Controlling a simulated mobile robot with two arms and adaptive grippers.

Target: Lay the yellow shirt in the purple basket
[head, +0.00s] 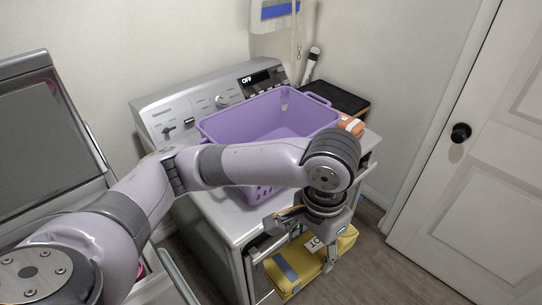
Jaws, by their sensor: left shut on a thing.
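The yellow shirt (291,269) has a blue patch and hangs in front of the machine, below its top edge. My left gripper (326,243) points down and is shut on the shirt's upper right part. My wrist hides some of that grip. The purple basket (270,107) stands on top of the silver machine, behind my left forearm, which hides part of its front wall. The part of its inside that shows is bare. My right gripper is not in view.
The silver machine (222,102) has a back panel with a display reading OFF. An orange item (352,125) lies right of the basket, near a black-topped surface (338,97). Another machine with a raised lid (45,140) is at left. A white door (480,190) is at right, with bare floor before it.

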